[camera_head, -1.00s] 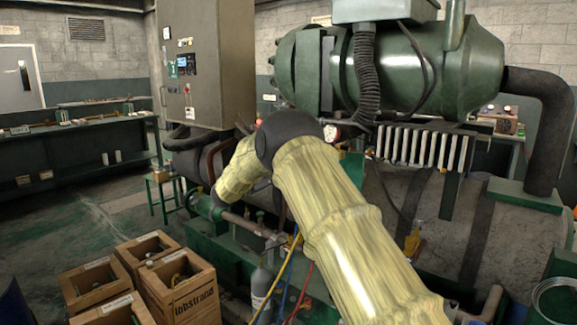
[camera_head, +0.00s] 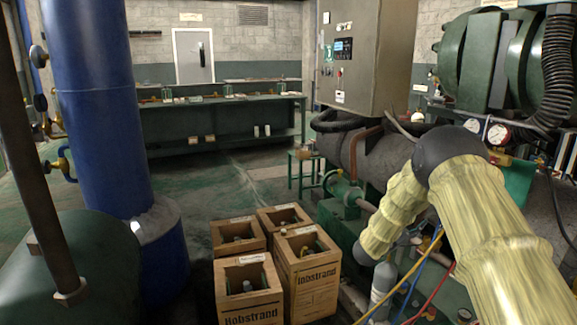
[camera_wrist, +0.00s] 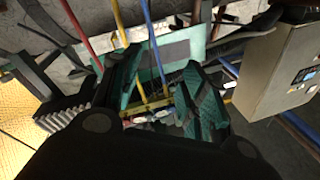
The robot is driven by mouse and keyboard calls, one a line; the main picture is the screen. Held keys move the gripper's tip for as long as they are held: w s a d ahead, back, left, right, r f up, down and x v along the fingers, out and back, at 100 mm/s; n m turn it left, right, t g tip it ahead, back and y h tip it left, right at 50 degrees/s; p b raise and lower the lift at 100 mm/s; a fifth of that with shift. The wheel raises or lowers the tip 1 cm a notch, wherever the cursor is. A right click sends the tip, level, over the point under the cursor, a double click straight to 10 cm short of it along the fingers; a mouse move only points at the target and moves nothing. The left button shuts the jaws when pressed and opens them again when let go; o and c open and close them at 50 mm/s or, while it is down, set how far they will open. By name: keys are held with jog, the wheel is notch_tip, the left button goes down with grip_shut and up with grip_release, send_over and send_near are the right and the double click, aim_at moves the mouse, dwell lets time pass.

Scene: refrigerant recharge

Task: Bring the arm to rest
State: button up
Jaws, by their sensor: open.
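My gripper (camera_wrist: 158,88) shows in the wrist view with its two dark, teal-padded fingers spread apart. No object is held between them. Beyond the fingers are a yellow bar and small fittings (camera_wrist: 150,106), with a red hose (camera_wrist: 78,28), a yellow hose (camera_wrist: 121,22) and a blue hose (camera_wrist: 152,40). In the head view my arm, in a yellowish sleeve, bends at a dark elbow at the right, and its forearm slopes down to the left. My fingers cannot be made out there.
Several wooden crates (camera_head: 312,285) stand on the floor in front. A grey cylinder (camera_head: 382,290) stands below my forearm. A blue column (camera_head: 100,110) rises at the left. A grey control cabinet (camera_head: 365,60) and green machinery (camera_head: 490,60) stand at the right. Floor is open before the back bench (camera_head: 225,130).

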jog(key=s+a+f+n+t+y, duration=0.1)
jog(key=s+a+f+n+y, duration=0.15)
jog(key=f, duration=0.45)
jog(key=s+a+f+n+t+y, duration=0.1)
jog(key=s+a+f+n+y, duration=0.15)
jog(key=f, duration=0.45)
jog(key=s+a+f+n+g+y, duration=0.3)
jog(key=s+a+f+n+y, duration=0.15)
jog(key=s+f, duration=0.85)
jog(key=s+a+f+n+g+y, duration=0.2)
jog(key=s+a+f+n+y, duration=0.25)
jog(key=s+f, duration=0.85)
jog(key=s+a+r+n+g+y, duration=0.1)
jog(key=s+a+g, duration=0.15)
jog(key=s, duration=0.85)
jog(key=s+a+n+g+y, duration=0.1)
jog(key=s+a+g, duration=0.15)
jog(key=s, duration=0.95)
jog(key=s+a+r+n+g+y, duration=0.1)
jog(key=s+g, duration=0.2)
jog(key=s, duration=0.8)
notch_tip(320, 180, up, 14)
jog(key=p, duration=1.5)
jog(key=shift+w+h, duration=0.15)
jog(key=shift+h, duration=0.15)
jog(key=shift+a+r, duration=0.1)
